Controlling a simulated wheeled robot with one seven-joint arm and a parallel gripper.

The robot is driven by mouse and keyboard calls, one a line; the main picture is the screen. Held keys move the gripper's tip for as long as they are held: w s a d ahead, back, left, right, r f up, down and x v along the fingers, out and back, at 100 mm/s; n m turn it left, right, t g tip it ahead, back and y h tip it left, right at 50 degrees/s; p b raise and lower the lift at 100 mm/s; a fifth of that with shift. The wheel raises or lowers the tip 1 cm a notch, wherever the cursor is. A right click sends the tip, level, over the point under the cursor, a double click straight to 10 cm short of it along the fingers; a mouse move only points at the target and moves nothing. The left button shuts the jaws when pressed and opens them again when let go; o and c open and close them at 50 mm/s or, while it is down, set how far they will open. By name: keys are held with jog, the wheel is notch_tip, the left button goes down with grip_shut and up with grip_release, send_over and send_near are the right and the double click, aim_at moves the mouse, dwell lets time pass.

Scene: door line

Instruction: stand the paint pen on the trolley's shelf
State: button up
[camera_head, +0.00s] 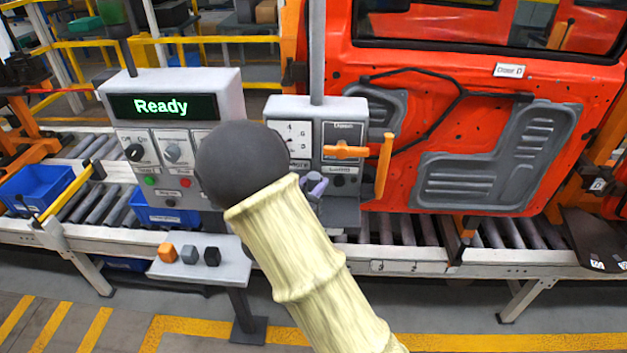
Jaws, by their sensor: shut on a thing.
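I see no paint pen and no trolley shelf that I can make out in the head view. My arm, in a cream sleeve with a dark round joint, rises from the bottom and covers the middle of the view.
A "Ready" control box (228,92) and a gauge panel (287,108) with an orange handle (383,165) stand by the roller conveyor (400,232). An orange-red door (470,90) is behind. Blue bins (40,188) are left.

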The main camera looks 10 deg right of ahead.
jog(key=shift+s, duration=0.1)
jog(key=shift+f, duration=0.25)
jog(key=o, duration=1)
jog(key=shift+r, duration=0.1)
jog(key=shift+c, duration=0.2)
jog(key=shift+r, duration=0.2)
jog(key=shift+s+a+f, duration=0.1)
jog(key=shift+a+f, duration=0.05)
jog(key=shift+a, duration=0.05)
jog(key=b+v, duration=0.4)
jog(key=v, duration=0.7)
jog(key=shift+s, duration=0.2)
